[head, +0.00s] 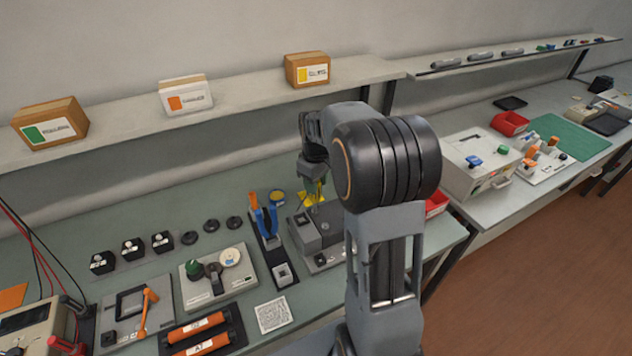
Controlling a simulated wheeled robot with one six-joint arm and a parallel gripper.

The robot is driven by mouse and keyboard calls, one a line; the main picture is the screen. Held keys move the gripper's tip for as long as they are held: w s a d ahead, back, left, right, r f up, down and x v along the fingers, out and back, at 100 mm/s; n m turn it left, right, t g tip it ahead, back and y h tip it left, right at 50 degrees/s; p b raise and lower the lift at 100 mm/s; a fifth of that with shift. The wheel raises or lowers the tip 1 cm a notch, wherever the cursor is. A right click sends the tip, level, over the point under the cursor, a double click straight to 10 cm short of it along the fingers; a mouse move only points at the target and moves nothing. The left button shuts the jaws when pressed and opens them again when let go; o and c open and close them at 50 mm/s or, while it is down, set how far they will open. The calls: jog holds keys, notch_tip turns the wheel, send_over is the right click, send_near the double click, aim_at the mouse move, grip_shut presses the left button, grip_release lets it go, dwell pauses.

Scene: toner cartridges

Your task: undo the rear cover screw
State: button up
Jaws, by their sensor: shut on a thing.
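My gripper (314,176) is at the centre of the head view, partly behind my own arm. It points down and is shut on a yellow thing (318,194), probably a tool handle. The yellow thing is just above a dark grey device (309,229) on the green bench. Whether a tip touches the device cannot be made out. The rear cover screw cannot be picked out at this size. My arm hides the device's right side.
Left of the device stands a dark holder (267,232) with blue and orange handles. Orange cartridges (205,333) lie at the front. A shelf (235,98) with boxes runs behind. A red bin (436,203) stands right of my arm. Bare bench (60,255) shows at left.

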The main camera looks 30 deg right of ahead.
jog(key=n, duration=0.7)
jog(key=shift+d+p, duration=0.1)
jog(key=shift+p, duration=0.2)
jog(key=shift+w+r, duration=0.1)
jog(key=shift+r, duration=0.05)
jog(key=shift+r+p, duration=0.4)
